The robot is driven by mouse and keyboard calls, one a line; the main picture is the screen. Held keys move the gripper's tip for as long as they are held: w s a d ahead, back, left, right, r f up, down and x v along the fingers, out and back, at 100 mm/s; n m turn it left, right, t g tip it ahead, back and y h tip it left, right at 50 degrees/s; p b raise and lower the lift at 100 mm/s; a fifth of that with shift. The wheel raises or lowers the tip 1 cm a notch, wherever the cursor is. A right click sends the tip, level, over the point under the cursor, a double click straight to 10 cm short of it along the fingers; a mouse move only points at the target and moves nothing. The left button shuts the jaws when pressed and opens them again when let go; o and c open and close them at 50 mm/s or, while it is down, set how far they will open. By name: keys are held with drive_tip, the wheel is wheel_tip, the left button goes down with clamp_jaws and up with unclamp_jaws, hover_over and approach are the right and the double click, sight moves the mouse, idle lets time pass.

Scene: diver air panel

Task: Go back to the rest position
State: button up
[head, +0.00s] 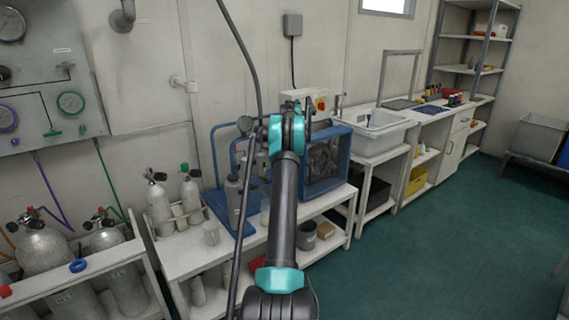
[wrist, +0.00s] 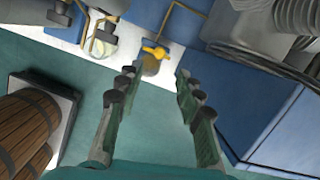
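My gripper (wrist: 157,82) shows in the wrist view with its two fingers spread apart. I see nothing held between them. Beyond the gap, a small part with a yellow handle (wrist: 154,52) shows against a pale surface.
A white bench (head: 183,262) with cylinders and a blue-framed machine (head: 339,150) stands close to my arm. A gauge panel (head: 40,75) is on the left wall. A sink (head: 384,122) and shelves (head: 466,69) stand farther back. Green floor (head: 460,245) at right is clear.

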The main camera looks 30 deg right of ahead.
drive_tip(key=shift+s+r, duration=0.2)
drive_tip(key=shift+r, duration=0.75)
